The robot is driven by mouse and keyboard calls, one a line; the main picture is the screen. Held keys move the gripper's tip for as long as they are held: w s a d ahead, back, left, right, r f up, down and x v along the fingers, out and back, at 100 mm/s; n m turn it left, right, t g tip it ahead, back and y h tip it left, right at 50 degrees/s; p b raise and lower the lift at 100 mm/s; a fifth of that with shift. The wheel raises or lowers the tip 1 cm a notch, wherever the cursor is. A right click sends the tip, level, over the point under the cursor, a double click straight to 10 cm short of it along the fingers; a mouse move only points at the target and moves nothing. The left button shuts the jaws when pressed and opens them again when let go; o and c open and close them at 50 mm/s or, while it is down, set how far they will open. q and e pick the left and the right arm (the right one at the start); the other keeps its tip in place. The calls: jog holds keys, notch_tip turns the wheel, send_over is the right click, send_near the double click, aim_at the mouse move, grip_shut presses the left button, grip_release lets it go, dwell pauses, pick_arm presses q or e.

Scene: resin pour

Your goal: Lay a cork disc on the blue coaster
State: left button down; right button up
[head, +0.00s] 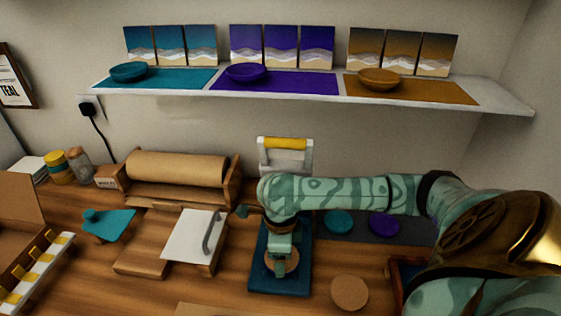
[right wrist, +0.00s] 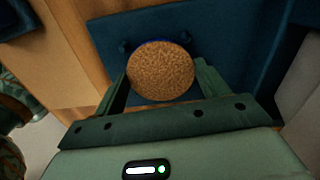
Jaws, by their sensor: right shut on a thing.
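My right gripper (right wrist: 160,75) is shut on a round cork disc (right wrist: 160,72), with one finger on either side of it. In the head view the gripper (head: 281,268) is low over a dark blue board, and the disc (head: 291,259) shows partly beneath it. A thin blue edge (right wrist: 150,42) shows past the disc's far rim in the right wrist view and may be the blue coaster; the disc hides the rest. I cannot tell whether the disc touches it. Another cork disc (head: 349,292) lies on the table. My left gripper is out of view.
The dark blue board (head: 262,279) has a white and yellow frame (head: 285,145) behind it. Teal (head: 338,222) and purple (head: 384,225) discs lie on a dark mat to its right. A white-topped block (head: 190,240) and paper roll (head: 176,168) stand left. A shelf (head: 520,105) runs above.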

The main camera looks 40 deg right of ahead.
pick_arm(q)
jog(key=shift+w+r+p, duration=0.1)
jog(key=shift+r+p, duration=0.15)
jog(key=shift+p, duration=0.05)
pick_arm(e)
jog(key=shift+f, duration=0.1)
dwell(0.7)
jog(key=o, duration=1)
